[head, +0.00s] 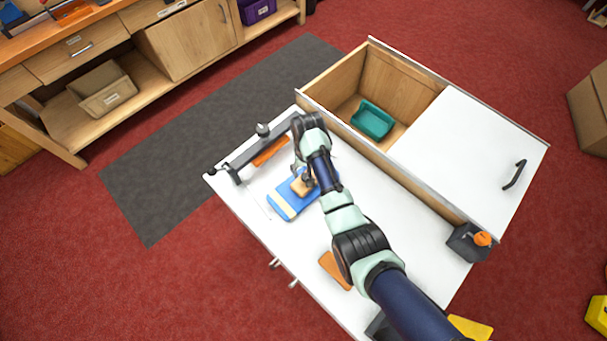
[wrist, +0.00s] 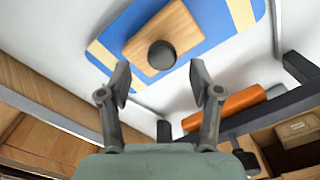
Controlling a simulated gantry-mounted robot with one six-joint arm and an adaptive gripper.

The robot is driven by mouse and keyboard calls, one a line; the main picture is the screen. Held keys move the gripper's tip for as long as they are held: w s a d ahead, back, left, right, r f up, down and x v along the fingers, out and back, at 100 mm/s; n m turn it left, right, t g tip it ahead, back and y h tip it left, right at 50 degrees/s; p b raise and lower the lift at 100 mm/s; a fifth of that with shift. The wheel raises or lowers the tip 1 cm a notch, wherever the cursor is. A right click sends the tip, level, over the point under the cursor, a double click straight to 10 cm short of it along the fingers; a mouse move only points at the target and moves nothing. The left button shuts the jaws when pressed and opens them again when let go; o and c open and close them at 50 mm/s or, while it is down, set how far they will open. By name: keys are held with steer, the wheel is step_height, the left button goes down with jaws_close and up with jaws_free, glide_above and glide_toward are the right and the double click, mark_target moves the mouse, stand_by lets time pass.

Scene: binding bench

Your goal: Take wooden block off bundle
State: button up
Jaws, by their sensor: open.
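The wooden block (wrist: 163,40) lies on the blue bundle (wrist: 205,22), which has cream bands near its ends. The block has a dark round knob on top. In the head view the block (head: 301,187) shows partly behind my gripper, on the bundle (head: 283,203) on the white bench top. My gripper (wrist: 160,83) is open and empty, its two fingertips apart just short of the block's near edge in the wrist view. In the head view my gripper (head: 304,176) is over the bundle, and the arm hides part of it.
A dark bar with a knob (head: 262,130) stands along the bench's far edge, with an orange piece (head: 270,152) beside it. A brown piece (head: 335,270) lies nearer the arm. A drawer box right of the bench holds a teal tray (head: 373,121). White bench top (head: 254,202) is bare left of the bundle.

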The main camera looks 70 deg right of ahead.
mark_target(306, 176)
steer(key=f, duration=0.1)
steer(key=f+b, duration=0.1)
steer(key=f, duration=0.2)
steer(key=shift+a+f, duration=0.2)
steer(key=shift+a, duration=0.05)
jaws_close()
steer(key=shift+r, duration=0.1)
step_height(306, 176, up, 20)
steer(key=p, duration=0.7)
steer(key=shift+p, duration=0.35)
